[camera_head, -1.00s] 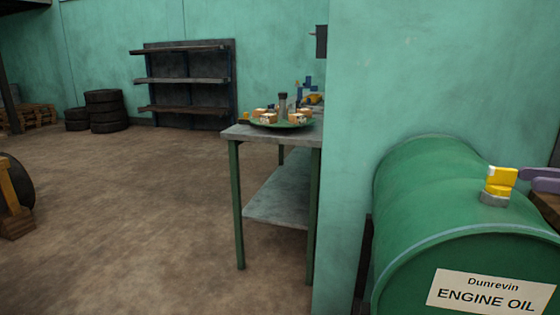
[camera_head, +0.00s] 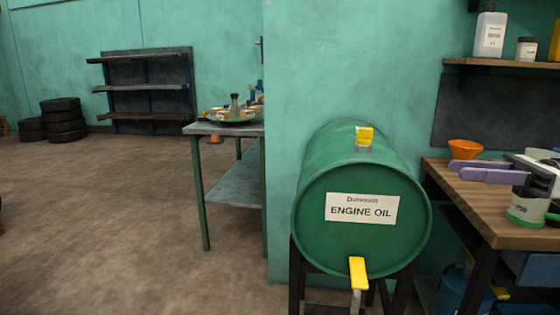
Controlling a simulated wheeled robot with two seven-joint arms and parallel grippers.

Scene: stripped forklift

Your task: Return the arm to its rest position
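My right gripper (camera_head: 462,168) comes in from the right edge, above the wooden workbench. Its two purple fingers point left, with a narrow gap between them and nothing seen held. The fingertips are to the right of the green engine oil drum (camera_head: 330,258) and apart from it. Part of my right arm shows at the right edge; the rest of it is out of the frame. My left gripper is not in view.
The drum lies on a dark stand, with a yellow cap (camera_head: 364,135) on top and a yellow-handled tap (camera_head: 358,272) in front. A metal table (camera_head: 195,128) stands left. Floor (camera_head: 100,220) is open at left.

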